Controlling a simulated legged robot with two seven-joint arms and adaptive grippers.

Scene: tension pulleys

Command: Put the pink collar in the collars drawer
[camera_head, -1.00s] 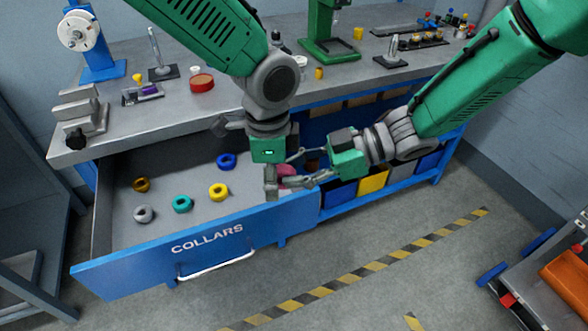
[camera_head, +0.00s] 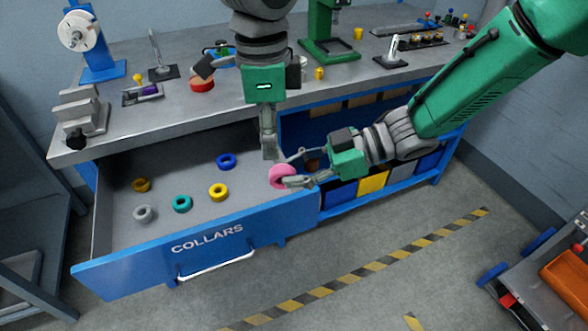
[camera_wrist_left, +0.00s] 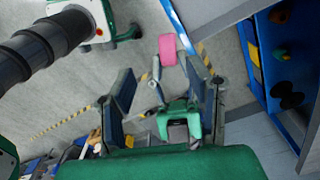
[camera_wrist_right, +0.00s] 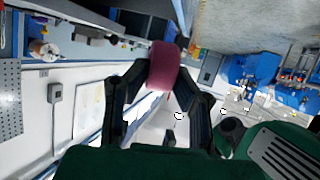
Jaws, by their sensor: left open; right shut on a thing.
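The pink collar (camera_head: 281,176) is held in my right gripper (camera_head: 292,170) above the right end of the open drawer. In the right wrist view the pink collar (camera_wrist_right: 164,65) sits between the two fingertips. The open collars drawer (camera_head: 205,242), blue-fronted with a COLLARS label and white handle, holds several collars, including blue (camera_head: 227,161), yellow (camera_head: 219,192), teal (camera_head: 182,204) and grey ones.
The workbench (camera_head: 130,112) behind the drawer carries a blue reel stand (camera_head: 92,50), a red round tin (camera_head: 202,84) and a green press (camera_head: 322,35). Coloured bins (camera_head: 372,183) stand on the shelf right of the drawer. The drawer's middle and right floor have free room.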

